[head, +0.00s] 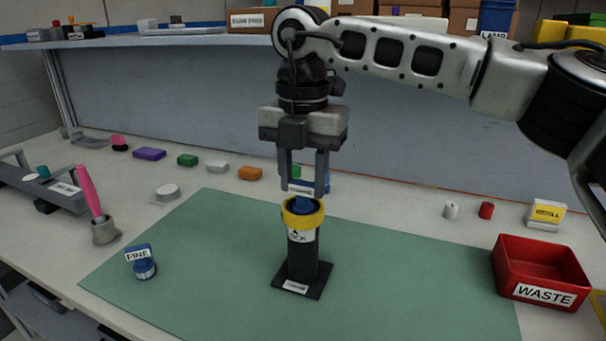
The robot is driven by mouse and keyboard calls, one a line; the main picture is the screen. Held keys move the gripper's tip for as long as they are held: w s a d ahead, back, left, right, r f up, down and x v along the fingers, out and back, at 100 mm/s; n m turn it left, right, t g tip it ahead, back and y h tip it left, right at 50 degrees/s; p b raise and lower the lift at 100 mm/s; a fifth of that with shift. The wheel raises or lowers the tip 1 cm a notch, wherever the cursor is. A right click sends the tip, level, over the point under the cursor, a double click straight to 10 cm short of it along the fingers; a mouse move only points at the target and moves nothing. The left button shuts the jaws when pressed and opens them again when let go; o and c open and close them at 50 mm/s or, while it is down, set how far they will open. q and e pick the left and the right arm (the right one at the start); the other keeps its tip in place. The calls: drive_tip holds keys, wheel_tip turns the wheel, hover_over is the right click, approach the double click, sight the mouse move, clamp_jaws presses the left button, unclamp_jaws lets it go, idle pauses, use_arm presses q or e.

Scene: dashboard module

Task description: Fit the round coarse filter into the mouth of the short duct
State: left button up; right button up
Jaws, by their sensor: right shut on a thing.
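The short duct (302,262) is a black upright tube on a square base with a white label, standing on the green mat. A yellow ring (290,218) with a "LOCK" label is around its top. My right gripper (305,190) points straight down over the duct, shut on a blue part with a pale tag, apparently the coarse filter (304,204). The filter's blue body is at the ring's opening; how deep it sits is hidden by the ring. A blue round filter marked "FINE" (144,267) stands on the mat at the left. My left gripper is not in view.
A red "WASTE" bin (541,268) is at the right. A pink-handled brush (92,198) stands in a grey holder at the left. Several small coloured blocks line the back. A shelf (150,40) runs behind. The mat (410,290) is clear around the duct.

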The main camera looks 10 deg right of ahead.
sight(303, 183)
drive_tip(key=o, duration=0.9)
drive_tip(key=shift+f, duration=0.15)
drive_tip(key=shift+o, duration=0.2)
wheel_tip(303, 183, up, 12)
drive_tip(key=p, duration=0.1)
drive_tip(key=shift+r, duration=0.2)
